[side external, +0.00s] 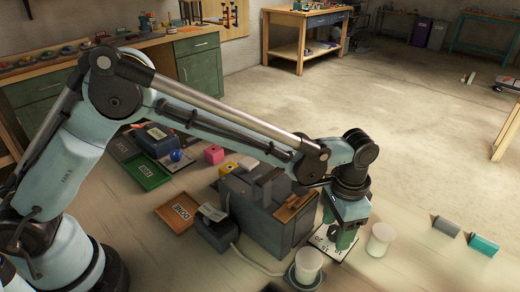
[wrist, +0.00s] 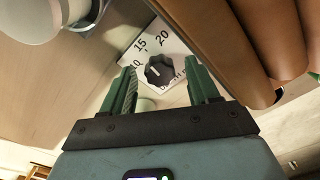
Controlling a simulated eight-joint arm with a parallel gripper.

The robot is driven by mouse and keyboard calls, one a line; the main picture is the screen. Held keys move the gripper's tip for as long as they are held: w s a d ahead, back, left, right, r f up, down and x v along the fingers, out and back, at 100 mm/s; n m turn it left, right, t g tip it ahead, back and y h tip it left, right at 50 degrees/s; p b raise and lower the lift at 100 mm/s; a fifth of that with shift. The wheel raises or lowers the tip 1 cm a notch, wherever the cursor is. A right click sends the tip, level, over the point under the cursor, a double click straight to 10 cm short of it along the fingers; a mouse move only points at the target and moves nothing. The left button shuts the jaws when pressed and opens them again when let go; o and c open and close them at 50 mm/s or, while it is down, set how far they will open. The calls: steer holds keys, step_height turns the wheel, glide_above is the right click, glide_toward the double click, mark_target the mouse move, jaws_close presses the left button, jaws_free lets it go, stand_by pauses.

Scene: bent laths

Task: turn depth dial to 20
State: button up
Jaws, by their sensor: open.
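The depth dial is a dark faceted knob (wrist: 159,70) on a white plate (wrist: 172,47) marked 10, 15 and 20 in the wrist view. A pale pointer mark shows on the knob, toward the 10 side rather than the 20; its exact reading is unclear. The plate also shows in the side view (side external: 323,243), partly hidden by my gripper. My gripper (wrist: 160,68) is open, its green fingers on either side of the knob in the picture, with no clear contact. In the side view, my gripper (side external: 345,238) points down over the plate, hiding the knob.
A grey machine (side external: 262,222) stands close left of my gripper. A white cup (side external: 380,239) is close on the right; another white container (side external: 308,264) is in front. An orange tray (side external: 172,218) and a green tray (side external: 146,172) lie left. Teal (side external: 484,245) and grey (side external: 446,226) blocks lie right.

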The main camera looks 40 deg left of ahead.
mark_target(336, 231)
steer(key=c, duration=1)
steer(key=shift+m, duration=1.4)
steer(key=shift+c, duration=0.2)
steer(key=o, duration=1)
steer(key=shift+o, duration=0.2)
steer(key=shift+r, duration=0.1)
step_height(336, 231, up, 12)
